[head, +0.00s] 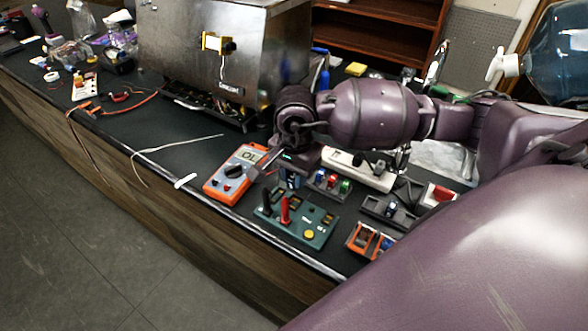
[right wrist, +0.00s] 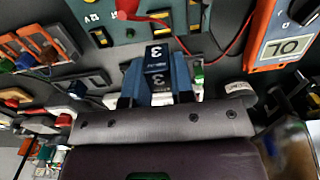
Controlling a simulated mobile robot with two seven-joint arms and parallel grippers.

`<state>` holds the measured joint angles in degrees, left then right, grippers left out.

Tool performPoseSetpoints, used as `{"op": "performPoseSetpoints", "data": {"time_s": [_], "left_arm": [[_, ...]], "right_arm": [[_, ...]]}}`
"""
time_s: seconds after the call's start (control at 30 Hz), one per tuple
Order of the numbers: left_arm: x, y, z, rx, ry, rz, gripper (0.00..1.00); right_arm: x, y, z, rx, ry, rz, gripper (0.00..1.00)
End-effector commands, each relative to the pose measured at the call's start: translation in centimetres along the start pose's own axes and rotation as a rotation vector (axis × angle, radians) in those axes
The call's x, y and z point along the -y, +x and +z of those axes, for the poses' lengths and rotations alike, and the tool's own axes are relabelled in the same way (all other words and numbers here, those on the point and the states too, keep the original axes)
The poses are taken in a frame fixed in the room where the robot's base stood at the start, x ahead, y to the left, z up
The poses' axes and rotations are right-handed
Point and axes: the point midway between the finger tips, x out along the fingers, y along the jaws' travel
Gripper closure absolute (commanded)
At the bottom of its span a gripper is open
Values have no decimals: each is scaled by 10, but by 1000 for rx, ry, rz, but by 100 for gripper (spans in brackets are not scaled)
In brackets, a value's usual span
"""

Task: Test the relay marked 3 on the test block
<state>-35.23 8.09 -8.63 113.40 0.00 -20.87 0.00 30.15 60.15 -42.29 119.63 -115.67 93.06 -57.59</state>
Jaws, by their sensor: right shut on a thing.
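My right gripper (head: 292,172) is shut on a dark blue relay (right wrist: 158,62) with a white 3 on it. In the head view the relay is mostly hidden by the gripper. The gripper is just behind the green test block (head: 318,232), and in the right wrist view the relay is held near the block's edge (right wrist: 125,33). Whether the relay touches the block cannot be told. A black probe and a red probe (head: 285,211) stand on the block. The orange multimeter (head: 222,184) to its left has a display that seems to read OL. My left gripper is not in view.
A rack of small coloured relays (head: 318,181) is just right of my gripper. An orange-framed holder (head: 361,238) stands near the front edge. The metal brewer (head: 180,45) is behind. Bare black countertop lies left of the multimeter, with a loose pale cable (head: 180,144).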

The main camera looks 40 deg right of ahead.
Motion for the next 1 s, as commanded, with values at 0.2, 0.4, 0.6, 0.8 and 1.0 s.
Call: {"op": "performPoseSetpoints", "data": {"time_s": [0.2, 0.4, 0.6, 0.8, 1.0], "left_arm": [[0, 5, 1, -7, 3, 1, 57], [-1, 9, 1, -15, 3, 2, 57], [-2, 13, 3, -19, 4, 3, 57], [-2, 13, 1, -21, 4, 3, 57], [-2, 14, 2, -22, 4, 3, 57]], "right_arm": [[0, 18, 0, 0, 0, 1, 100], [0, 34, 0, 1, 1, 1, 100], [0, 50, 0, 1, 0, 1, 100], [0, 48, 0, -1, 0, 0, 100], [0, 49, 0, -1, 0, 0, 100]]}}
